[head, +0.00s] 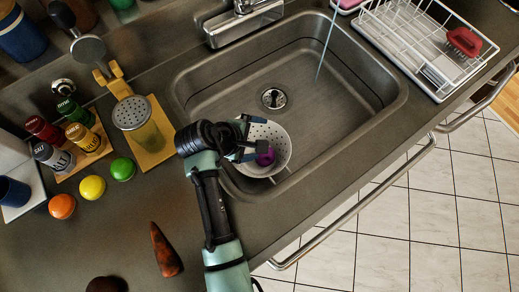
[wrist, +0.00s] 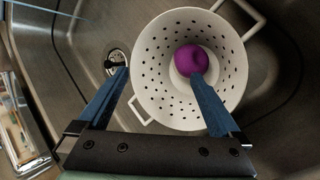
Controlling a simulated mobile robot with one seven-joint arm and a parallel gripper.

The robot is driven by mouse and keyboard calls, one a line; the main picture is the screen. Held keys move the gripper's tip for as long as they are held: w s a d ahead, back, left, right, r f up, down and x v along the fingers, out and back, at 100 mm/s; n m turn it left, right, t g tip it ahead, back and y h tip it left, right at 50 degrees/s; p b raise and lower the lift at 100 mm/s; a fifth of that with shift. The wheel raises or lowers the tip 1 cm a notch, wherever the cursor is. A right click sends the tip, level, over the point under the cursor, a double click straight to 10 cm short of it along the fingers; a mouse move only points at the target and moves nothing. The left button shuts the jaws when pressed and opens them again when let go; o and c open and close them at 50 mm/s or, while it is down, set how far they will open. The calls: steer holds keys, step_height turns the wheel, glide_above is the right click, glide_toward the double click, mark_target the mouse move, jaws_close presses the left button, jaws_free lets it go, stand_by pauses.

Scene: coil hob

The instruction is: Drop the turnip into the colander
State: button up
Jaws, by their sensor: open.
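The white colander (head: 283,143) stands in the near left part of the sink; its holes and two handles show in the wrist view (wrist: 228,90). The purple turnip (head: 266,157) is inside the colander, and in the wrist view it (wrist: 192,56) lies within the rim, near the bottom. My gripper (head: 253,135) is open over the colander's left side. In the wrist view my gripper (wrist: 158,77) has its fingers wide apart with nothing between them. The right finger's tip overlaps the turnip's lower edge in that view; I cannot tell whether they touch.
The sink (head: 330,100) is otherwise clear, with a drain (head: 273,98) and a thin stream at the back. A dish rack (head: 415,45) stands at the right. Spice jars, an orange (head: 62,206), a lemon (head: 92,187), a lime (head: 122,169) and a grater (head: 131,113) are on the left counter.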

steer(key=v, duration=1.1)
steer(key=shift+f, duration=0.1)
steer(key=w+a+r+m+t+y, duration=0.1)
steer(key=w+r+m+t+y, duration=0.3)
steer(key=w+r, duration=0.7)
step_height(320, 180, up, 21)
steer(key=w+d+m+t, duration=0.15)
steer(key=m+t, duration=0.25)
steer(key=t, duration=0.4)
steer(key=s+d+r+m+t, duration=0.1)
steer(key=s+r+m+t, duration=0.1)
steer(key=r, duration=0.7)
steer(key=s+d+r+m+t, duration=0.2)
steer(key=s+r+t, duration=0.3)
steer(key=s+r, duration=0.2)
steer(key=s+d+r+m+t+y, duration=0.1)
steer(key=s+r, duration=0.4)
steer(key=r, duration=0.5)
steer(key=d+m+t, duration=0.1)
steer(key=t, duration=0.1)
steer(key=shift+d+r+t, duration=0.25)
steer(key=shift+r+t, duration=0.05)
steer(key=shift+r, duration=0.05)
steer(key=shift+s, duration=0.1)
